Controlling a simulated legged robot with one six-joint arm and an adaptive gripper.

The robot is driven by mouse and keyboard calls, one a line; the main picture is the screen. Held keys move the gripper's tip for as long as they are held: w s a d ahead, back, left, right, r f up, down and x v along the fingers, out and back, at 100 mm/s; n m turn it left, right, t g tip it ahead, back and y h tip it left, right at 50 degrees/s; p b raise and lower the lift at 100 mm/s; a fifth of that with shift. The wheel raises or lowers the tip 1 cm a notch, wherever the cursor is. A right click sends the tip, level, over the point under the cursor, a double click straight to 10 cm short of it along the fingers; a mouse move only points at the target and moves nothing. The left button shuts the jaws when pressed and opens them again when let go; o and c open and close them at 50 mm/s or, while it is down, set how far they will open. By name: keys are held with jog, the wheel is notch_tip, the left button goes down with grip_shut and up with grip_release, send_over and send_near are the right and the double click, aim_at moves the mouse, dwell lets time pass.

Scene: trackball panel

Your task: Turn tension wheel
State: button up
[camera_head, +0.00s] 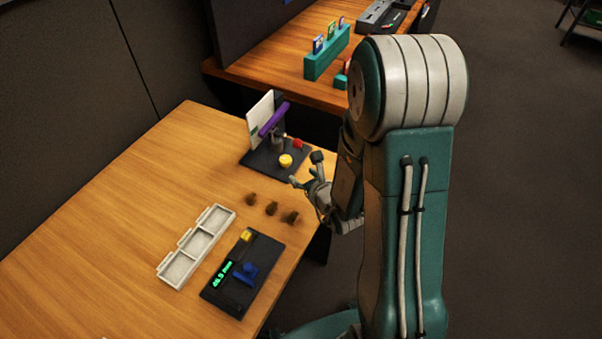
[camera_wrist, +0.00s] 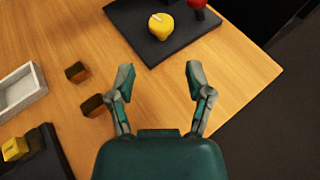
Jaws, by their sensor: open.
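A dark panel (camera_head: 262,160) stands near the table's right corner, with an upright white plate (camera_head: 259,116) and a slanted purple bar (camera_head: 273,119) at its back. A round yellow knob (camera_head: 285,160) with a white line on top sits on its base; I cannot tell for sure that it is the tension wheel. The knob also shows in the wrist view (camera_wrist: 161,26). A red knob (camera_head: 297,143) is beside it. My gripper (camera_wrist: 160,70) is open and empty, its two fingers spread just short of the panel's front edge, apart from the yellow knob.
Several small brown pieces (camera_head: 271,208) lie left of my gripper. Another desk (camera_head: 240,72) stands behind. Bare wood is at far left.

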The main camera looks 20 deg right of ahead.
aim_at(286, 159)
jog(key=shift+w+d+r+n+y, duration=0.1)
jog(key=shift+w+d+n+y, duration=0.2)
jog(key=shift+w+y, duration=0.25)
jog(key=shift+w+d+n+g+y, duration=0.3)
jog(key=shift+w+d+n+y, duration=0.25)
jog(key=shift+n+y, duration=0.25)
jog(key=shift+w+d+n+g+y, duration=0.2)
jog(key=shift+d+n+g+y, duration=0.3)
jog(key=shift+d+n+y, duration=0.2)
jog(key=shift+d+f+n+g+y, duration=0.25)
jog(key=shift+d+f+n+g, duration=0.05)
jog(key=shift+d+n, duration=0.1)
jog(key=x, duration=1)
jog(key=shift+w+a, duration=0.25)
jog(key=c, duration=0.8)
